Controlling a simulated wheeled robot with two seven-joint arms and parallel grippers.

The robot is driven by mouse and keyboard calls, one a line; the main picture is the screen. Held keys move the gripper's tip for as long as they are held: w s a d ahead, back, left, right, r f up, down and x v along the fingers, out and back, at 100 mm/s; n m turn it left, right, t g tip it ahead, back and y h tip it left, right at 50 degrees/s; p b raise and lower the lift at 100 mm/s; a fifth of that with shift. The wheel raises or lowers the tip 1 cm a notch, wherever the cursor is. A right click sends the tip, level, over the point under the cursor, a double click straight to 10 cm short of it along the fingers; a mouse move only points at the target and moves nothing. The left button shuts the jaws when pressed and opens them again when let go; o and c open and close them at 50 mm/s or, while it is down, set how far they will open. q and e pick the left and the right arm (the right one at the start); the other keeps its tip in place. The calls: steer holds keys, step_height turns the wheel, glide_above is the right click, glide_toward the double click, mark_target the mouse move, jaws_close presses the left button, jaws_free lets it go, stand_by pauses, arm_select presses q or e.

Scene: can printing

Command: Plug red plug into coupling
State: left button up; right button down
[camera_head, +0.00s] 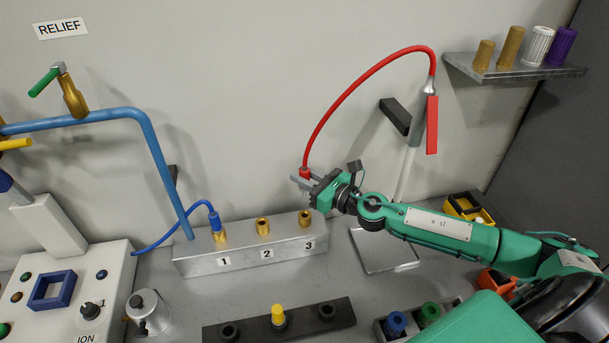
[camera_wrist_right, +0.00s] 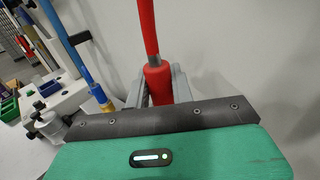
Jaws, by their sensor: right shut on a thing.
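The red plug (camera_head: 304,172) is at the end of a red hose (camera_head: 352,87) that arches down from a metal fitting on the wall. My right gripper (camera_head: 302,181) is shut on the red plug and holds it above the metal coupling block (camera_head: 190,264). In the right wrist view the red plug (camera_wrist_right: 157,82) sits between the grey fingers. The brass coupling marked 3 (camera_head: 305,218) is below the gripper and looks empty. The brass coupling marked 2 (camera_head: 263,226) also looks empty. A blue plug (camera_head: 215,222) with a blue hose is at coupling 1. The left gripper is not in view.
A blue pipe (camera_head: 155,160) with a brass valve runs at the left. A white control panel (camera_head: 75,290) stands front left. A dark strip with a yellow peg (camera_head: 278,313) lies in front of the block. A wall shelf (camera_head: 510,70) holds several caps.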

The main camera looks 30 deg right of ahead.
mark_target(305, 193)
step_height(305, 193, down, 6)
steer(key=b, duration=0.5)
stand_by(0.4)
steer(key=shift+f+b, duration=2)
steer(key=shift+f, duration=0.15)
stand_by(1.3)
steer(key=c, duration=1.1)
jaws_free()
steer(key=shift+s, duration=0.15)
